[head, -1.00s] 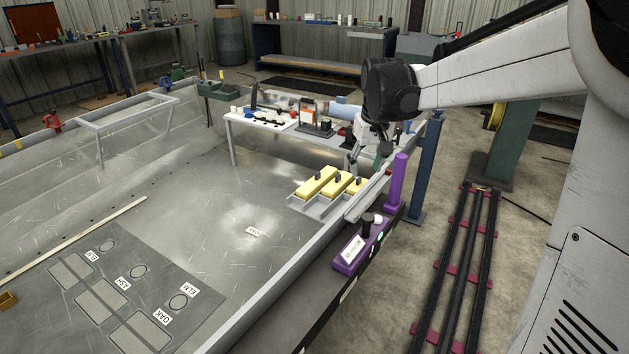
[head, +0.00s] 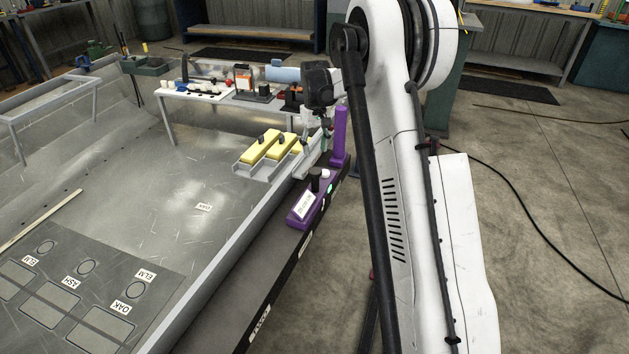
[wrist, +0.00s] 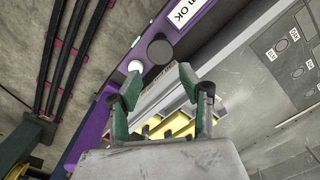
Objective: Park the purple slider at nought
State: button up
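I cannot tell a scale or nought mark. In the head view my gripper (head: 325,130) hangs beside the post, above and behind the unit, apart from the knobs.
A white table (head: 185,94) with small items stands behind. The hull floor (head: 150,170) is mostly clear, with a labelled board (head: 150,255) at front left.

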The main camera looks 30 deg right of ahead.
aim_at(315, 178)
notch_tip(315, 178, down, 13)
jog(key=b, duration=0.3)
grip_shut()
dwell(0.4)
